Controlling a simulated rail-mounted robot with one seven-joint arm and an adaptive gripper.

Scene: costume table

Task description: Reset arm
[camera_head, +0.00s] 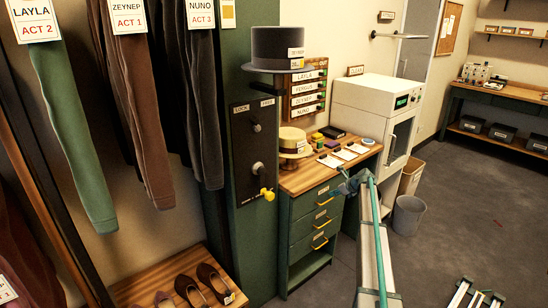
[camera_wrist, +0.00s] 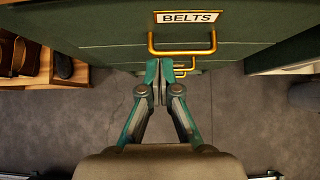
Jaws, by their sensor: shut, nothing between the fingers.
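My gripper (camera_wrist: 156,85) is shut and empty in the wrist view, its teal-tipped fingers meeting below the drawer labelled BELTS (camera_wrist: 110,30). A brass handle (camera_wrist: 182,50) is on that drawer, just beyond the fingertips in the picture; I cannot tell whether they touch. In the head view my arm (camera_head: 370,245) reaches toward the green drawer cabinet (camera_head: 285,220), and its end is at the cabinet's right side, where the fingers are hard to make out. The cabinet's drawers look closed.
A grey top hat (camera_head: 278,45) and a straw hat (camera_head: 293,139) are near the cabinet. A white machine (camera_head: 365,105) stands behind, with a grey bin (camera_head: 408,215) beside it. Garments (camera_head: 75,130) hang at left above shoes (camera_head: 190,289).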

